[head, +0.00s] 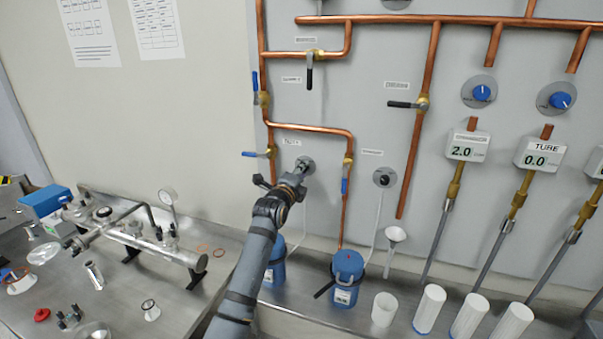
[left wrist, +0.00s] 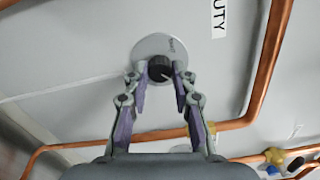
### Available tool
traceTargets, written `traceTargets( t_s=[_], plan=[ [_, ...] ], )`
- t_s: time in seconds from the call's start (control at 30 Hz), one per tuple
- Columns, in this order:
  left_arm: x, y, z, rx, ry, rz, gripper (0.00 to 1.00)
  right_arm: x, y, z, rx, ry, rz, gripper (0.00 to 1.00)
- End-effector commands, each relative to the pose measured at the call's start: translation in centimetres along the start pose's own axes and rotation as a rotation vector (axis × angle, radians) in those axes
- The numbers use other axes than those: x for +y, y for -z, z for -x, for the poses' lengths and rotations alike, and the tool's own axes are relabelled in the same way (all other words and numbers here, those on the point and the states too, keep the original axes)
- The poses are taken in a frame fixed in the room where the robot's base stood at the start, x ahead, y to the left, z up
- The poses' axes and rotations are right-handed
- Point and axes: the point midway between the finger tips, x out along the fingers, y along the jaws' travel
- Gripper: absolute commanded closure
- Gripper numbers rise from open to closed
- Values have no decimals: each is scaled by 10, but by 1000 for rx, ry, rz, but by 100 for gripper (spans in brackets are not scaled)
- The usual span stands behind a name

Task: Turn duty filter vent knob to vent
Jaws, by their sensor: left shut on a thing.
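The duty filter vent knob is a small black knob (left wrist: 159,67) on a round grey plate (left wrist: 160,47) on the wall panel. A white label reading "UTY", partly cut off, sits beside it in the left wrist view (left wrist: 220,14). In the head view the round plate (head: 307,163) shows just past my left gripper (head: 299,174), which hides most of the knob. In the left wrist view my left gripper (left wrist: 159,77) has its two fingertips on either side of the knob, shut on it. The knob's pointer direction is too small to read surely. My right gripper is not in view.
Copper pipes (head: 325,130) and black and blue valve handles surround the knob. A similar black knob (head: 383,178) sits to the right. Below stand blue canisters (head: 346,276), a white funnel (head: 396,234) and white cylinders (head: 470,313). A metal manifold (head: 160,250) lies on the bench at left.

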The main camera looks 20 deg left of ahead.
Motion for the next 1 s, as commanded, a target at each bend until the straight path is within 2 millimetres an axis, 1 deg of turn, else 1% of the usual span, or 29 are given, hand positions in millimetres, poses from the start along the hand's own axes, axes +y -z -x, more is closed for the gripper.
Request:
traceTargets(
  t_s=[0.17, 0.2, 0.33, 0.37, 0.63, 0.73, 0.87, 1.0],
  plan=[
    [2, 0, 0, 1, -3, -1, 100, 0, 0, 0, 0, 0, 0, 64],
    [2, 0, 0, 1, -4, -1, 72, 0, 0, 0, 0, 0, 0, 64],
    [2, 0, 0, 1, -3, 0, 54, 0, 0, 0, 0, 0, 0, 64],
    [1, 0, 0, 0, -3, 0, 52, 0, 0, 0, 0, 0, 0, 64],
    [1, 0, 0, 0, -1, 0, 52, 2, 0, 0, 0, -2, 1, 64],
    [2, 0, 7, 0, -1, 0, 52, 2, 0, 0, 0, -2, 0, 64],
    [2, 0, 30, 0, -1, -1, 52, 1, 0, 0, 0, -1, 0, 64],
    [2, 1, 65, 1, -2, 0, 52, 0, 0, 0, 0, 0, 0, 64]
  ],
)
